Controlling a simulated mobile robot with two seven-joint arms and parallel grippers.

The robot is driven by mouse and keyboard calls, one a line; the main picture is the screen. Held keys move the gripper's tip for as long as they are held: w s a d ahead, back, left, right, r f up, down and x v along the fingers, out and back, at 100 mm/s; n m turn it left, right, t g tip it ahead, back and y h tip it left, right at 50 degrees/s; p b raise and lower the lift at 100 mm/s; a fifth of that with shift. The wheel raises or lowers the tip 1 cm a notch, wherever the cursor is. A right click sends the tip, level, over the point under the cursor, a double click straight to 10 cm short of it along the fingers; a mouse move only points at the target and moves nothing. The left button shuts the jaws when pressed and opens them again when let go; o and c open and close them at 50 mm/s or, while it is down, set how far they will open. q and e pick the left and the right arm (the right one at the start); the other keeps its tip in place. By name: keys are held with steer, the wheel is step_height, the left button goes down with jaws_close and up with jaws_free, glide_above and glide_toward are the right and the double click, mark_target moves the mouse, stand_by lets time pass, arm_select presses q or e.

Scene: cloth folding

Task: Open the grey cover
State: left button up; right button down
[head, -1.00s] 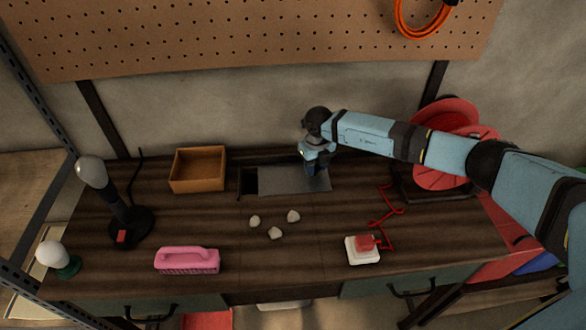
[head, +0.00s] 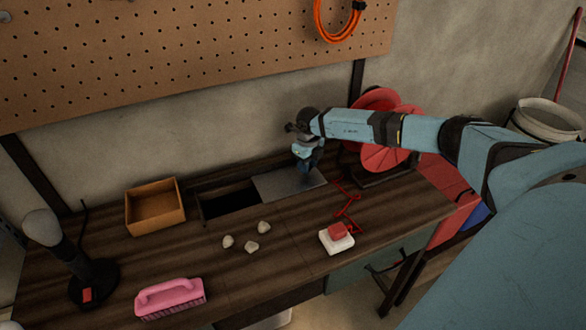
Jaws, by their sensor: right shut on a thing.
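The grey cover (head: 284,184) is a flat plate on the wooden workbench in the head view. It sits to the right of a dark rectangular opening (head: 229,203) in the benchtop, most of which is uncovered. My right gripper (head: 307,167) points down at the cover's back right part and is shut on it; the arm partly hides the contact. My left gripper is not in view.
An open wooden box (head: 155,215) stands left of the opening. Several pale stones (head: 251,246) lie in front. A pink brush (head: 170,298), a red-and-white switch box (head: 337,238) with red cable, a black lamp (head: 88,278) and a red reel (head: 385,155) are also on the bench.

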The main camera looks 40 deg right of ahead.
steer(key=shift+s+d, duration=0.15)
steer(key=shift+d, duration=0.45)
steer(key=shift+s+d, duration=0.15)
steer(key=shift+d, duration=0.4)
steer(key=c, duration=0.8)
jaws_free()
step_height(320, 180, up, 14)
steer(key=b, duration=0.1)
steer(key=shift+f, duration=0.1)
